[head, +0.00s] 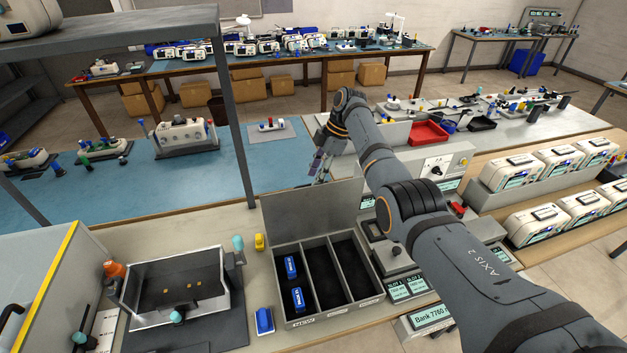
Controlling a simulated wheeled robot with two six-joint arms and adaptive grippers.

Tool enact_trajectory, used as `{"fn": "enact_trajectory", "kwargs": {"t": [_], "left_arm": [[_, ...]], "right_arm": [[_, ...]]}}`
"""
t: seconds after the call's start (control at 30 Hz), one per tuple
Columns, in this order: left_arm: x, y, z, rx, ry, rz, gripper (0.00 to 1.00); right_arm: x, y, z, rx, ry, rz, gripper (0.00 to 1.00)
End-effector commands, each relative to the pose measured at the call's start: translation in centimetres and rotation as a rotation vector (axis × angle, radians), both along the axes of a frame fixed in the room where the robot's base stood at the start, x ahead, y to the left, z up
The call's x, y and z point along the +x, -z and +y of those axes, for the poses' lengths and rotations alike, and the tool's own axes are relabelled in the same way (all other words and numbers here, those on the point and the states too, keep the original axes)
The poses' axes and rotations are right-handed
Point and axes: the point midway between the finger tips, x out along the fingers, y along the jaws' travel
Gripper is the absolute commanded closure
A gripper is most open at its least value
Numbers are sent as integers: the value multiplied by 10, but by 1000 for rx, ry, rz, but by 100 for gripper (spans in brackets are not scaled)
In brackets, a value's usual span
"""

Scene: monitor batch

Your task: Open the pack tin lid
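The pack tin (333,310) is a grey metal box with three compartments on the front bench. Its flat grey lid (312,212) stands raised, roughly upright, along the back edge, so the inside shows. Two blue packs, one farther (291,267) and one nearer (298,300), lie in the left compartment. The middle and right compartments look empty. My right gripper (318,176) is just behind the lid's top edge, pointing down. Its fingertips are small and partly hidden, so I cannot tell whether it touches the lid. My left gripper is out of view.
A blue pack (264,321) and a yellow item (259,242) lie left of the tin. An open-topped metal tray (180,310) stands farther left. Devices with displays (407,288) stand close on the right. A grey shelf post (235,130) rises behind left.

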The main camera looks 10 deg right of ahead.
Motion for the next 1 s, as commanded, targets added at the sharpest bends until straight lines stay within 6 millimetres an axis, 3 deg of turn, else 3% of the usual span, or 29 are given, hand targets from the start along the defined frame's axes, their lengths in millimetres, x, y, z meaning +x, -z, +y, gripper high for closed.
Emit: {"fn": "enact_trajectory", "kwargs": {"t": [0.2, 0.4, 1.0], "left_arm": [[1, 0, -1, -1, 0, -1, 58], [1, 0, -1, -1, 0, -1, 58], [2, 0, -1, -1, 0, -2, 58]], "right_arm": [[2, -51, -22, -1, 1, -1, 63], [3, -79, -34, -1, 0, 3, 63], [3, -85, -36, -1, 0, 3, 63]]}}
